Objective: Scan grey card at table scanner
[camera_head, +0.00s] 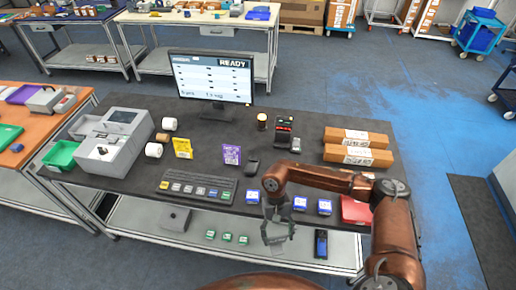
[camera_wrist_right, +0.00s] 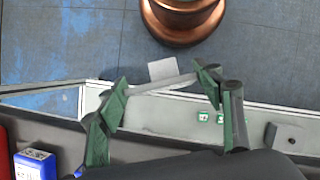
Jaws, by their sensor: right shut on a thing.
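My right gripper (camera_head: 279,222) is in front of the table's near edge, above the lower shelf. It is shut on the grey card (camera_head: 277,238), which hangs below the fingers. In the right wrist view the card (camera_wrist_right: 160,87) spans between the two green fingertips, seen nearly edge-on, with a pale square part (camera_wrist_right: 163,69) beyond it. A dark upright device with red and green marks (camera_head: 283,130) stands on the table (camera_head: 225,148); I cannot tell whether it is the table scanner. A small dark device (camera_head: 252,167) lies nearer. My left gripper is not in view.
Blue-and-white boxes (camera_head: 301,203) and a red box (camera_head: 355,209) line the near right edge. A keyboard (camera_head: 198,188) lies front centre. A monitor (camera_head: 213,78) reads READY. Brown cartons (camera_head: 358,155) lie right. A grey machine (camera_head: 108,143) stands left. The lower shelf (camera_head: 145,220) holds small items.

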